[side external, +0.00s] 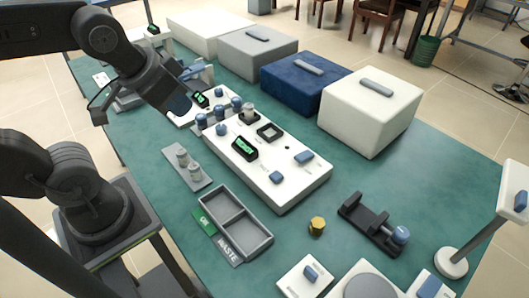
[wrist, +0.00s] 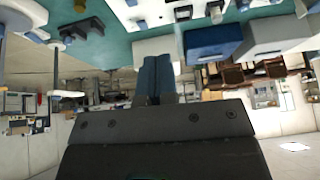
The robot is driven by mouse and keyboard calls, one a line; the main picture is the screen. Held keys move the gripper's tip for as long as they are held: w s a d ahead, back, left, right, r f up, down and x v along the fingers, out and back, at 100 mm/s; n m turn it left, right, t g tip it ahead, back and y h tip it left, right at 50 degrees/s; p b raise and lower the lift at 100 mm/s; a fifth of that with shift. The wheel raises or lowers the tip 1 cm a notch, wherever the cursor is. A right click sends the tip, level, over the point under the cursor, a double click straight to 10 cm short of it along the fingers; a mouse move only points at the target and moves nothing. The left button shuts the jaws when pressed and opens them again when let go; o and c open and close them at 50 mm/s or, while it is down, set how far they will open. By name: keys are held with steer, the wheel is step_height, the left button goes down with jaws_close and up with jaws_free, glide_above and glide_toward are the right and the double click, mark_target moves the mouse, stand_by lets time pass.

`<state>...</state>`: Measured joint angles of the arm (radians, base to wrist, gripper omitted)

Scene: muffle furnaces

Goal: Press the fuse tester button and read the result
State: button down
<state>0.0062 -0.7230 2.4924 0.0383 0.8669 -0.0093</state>
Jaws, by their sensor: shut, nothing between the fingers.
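A long white console (side external: 285,190) with a green-lit black display (side external: 244,148), a black square socket (side external: 270,131) and blue buttons (side external: 276,177) stands mid-table; I cannot tell for sure that it is the fuse tester. The display text is too small to read. Several blue-capped knobs (side external: 222,129) stand at its far left end. My gripper (side external: 181,108) is shut and empty, left of that end and apart from the buttons. Its blue fingers lie together in the wrist view (wrist: 156,75).
A two-part grey tray (side external: 268,239) with OK and WASTE labels lies in front of the console. Blue and white furnace-like boxes (side external: 370,110) line the back. A yellow hex piece (side external: 317,226) and a black fixture (side external: 368,224) stand right. Green table between them is clear.

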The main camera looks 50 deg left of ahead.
steer(key=w+a+f+m+t+y, duration=0.1)
steer(key=w+a+f+m+y, duration=0.1)
steer(key=w, duration=0.5)
steer(key=m+t+h, duration=0.2)
steer(key=m+h, duration=0.4)
steer(key=m, duration=0.6)
glide_above(276, 176)
step_height(276, 176, down, 11)
steer(key=shift+f, duration=0.1)
steer(key=shift+f, duration=4.25)
steer(key=shift+f, duration=0.4)
